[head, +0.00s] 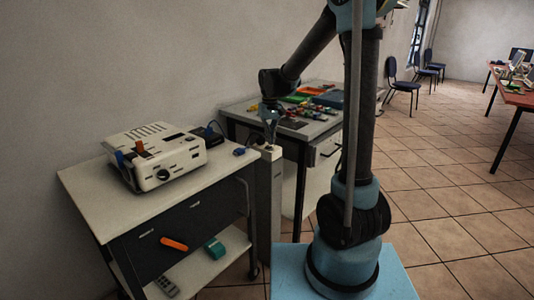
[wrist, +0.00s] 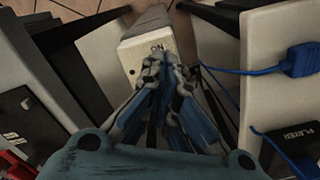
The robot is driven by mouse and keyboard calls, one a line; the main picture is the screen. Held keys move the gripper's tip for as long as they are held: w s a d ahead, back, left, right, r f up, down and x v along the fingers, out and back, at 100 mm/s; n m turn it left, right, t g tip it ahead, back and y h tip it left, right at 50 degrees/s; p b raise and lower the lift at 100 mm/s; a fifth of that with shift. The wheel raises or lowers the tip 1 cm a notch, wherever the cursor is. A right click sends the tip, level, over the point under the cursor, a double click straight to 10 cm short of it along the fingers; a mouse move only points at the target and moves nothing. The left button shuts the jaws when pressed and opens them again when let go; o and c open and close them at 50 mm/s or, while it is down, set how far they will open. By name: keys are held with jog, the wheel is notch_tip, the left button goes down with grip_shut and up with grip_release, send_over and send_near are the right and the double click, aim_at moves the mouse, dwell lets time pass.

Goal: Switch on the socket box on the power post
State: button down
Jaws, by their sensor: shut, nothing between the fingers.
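The power post (head: 266,205) is a narrow pale column standing between the two tables in the head view. The socket box (head: 271,152) is a white block on its top. In the wrist view the socket box (wrist: 130,52) shows a pale top face with an "ON" mark and a small dark dot. My gripper (head: 271,140) points down just above the box. In the wrist view my gripper (wrist: 164,70) is shut and empty, its fingertips over the box near the "ON" mark. The fingers hide part of the box, and I cannot tell whether they touch it.
A white projector (head: 158,155) sits on the left cart (head: 85,195). A blue plug (wrist: 298,60) with a blue cable and a labelled black box (wrist: 290,148) lie close by on the right in the wrist view. A table with colourful parts (head: 300,110) stands behind the post. Tiled floor is open at right.

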jog(key=shift+f, duration=1)
dwell(0.8)
jog(key=shift+r, duration=3.5)
